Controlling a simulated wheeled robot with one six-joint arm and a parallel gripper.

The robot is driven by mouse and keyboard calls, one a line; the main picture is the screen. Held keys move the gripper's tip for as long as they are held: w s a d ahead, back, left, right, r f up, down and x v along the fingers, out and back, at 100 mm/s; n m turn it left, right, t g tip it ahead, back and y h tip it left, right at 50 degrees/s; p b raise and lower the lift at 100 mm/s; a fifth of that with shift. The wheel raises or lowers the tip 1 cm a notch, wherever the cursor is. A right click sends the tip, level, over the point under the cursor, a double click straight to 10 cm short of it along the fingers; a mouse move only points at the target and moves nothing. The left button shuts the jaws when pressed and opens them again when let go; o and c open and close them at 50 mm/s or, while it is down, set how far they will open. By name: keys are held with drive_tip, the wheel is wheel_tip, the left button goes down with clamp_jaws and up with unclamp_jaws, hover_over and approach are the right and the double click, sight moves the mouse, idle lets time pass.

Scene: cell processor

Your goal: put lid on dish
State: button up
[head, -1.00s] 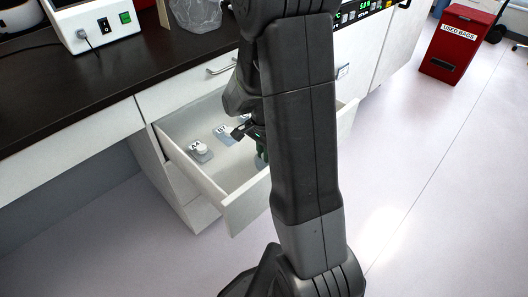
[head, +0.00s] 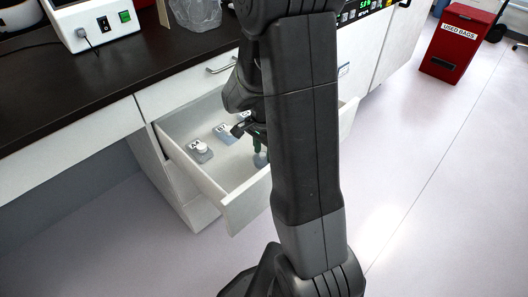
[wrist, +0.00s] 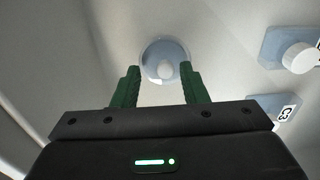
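My gripper (wrist: 159,68) is open, its two green fingers apart. In the wrist view, a round pale-blue disc (wrist: 150,53) with a whitish knob at its middle lies just beyond and between the fingertips. I cannot tell whether it is the lid alone or a lid on a dish, nor whether a finger touches it. In the head view, my gripper (head: 258,146) is down inside the open drawer (head: 228,181), partly hidden behind my arm. No separate dish can be made out.
Small grey-blue plates with labels and white knobs lie in the drawer, one (head: 200,151) near its left wall, another (wrist: 290,47) at the right in the wrist view. The dark counter (head: 85,85) is above. A red bin (head: 458,45) stands far right. Floor at right is clear.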

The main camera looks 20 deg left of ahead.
wheel_tip(320, 180, up, 13)
drive_tip(key=p, duration=0.2)
drive_tip(key=shift+f+p, duration=0.2)
drive_tip(key=shift+p, duration=0.15)
idle(0.4)
